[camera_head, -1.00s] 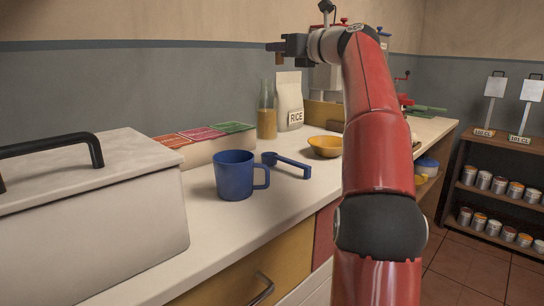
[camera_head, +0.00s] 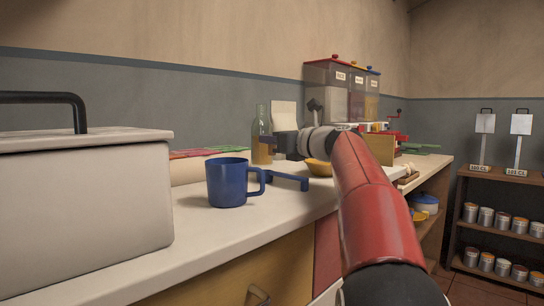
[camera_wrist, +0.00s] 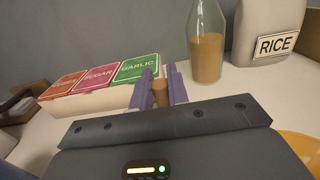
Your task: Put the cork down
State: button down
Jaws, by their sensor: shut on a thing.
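My gripper (camera_wrist: 161,90) is shut on a small brown cork (camera_wrist: 160,92), which shows between the two purple-grey fingers in the wrist view. In the head view my gripper (camera_head: 278,148) is low over the back of the counter, in front of the rice bag and just right of the bottle. The glass bottle (camera_head: 262,136) has an open top and yellowish-brown contents; it also shows in the wrist view (camera_wrist: 206,50), right of the fingers. I cannot tell whether the cork touches the counter (camera_head: 200,235).
A spice box (camera_wrist: 105,90) with coloured labels stands behind and left of the fingers. The rice bag (camera_wrist: 268,35) is at the right. A blue mug (camera_head: 228,183), a blue scoop (camera_head: 288,181) and a yellow bowl (camera_head: 319,168) stand nearer the front. Some bare counter lies around the bottle.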

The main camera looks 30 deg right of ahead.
jog(key=shift+f, duration=1.2)
jog(key=shift+b, duration=0.3)
jog(key=shift+f+b, duration=0.3)
jog(key=shift+f, duration=0.3)
jog(key=c, duration=1.4)
grip_release()
jog(key=shift+o, duration=0.2)
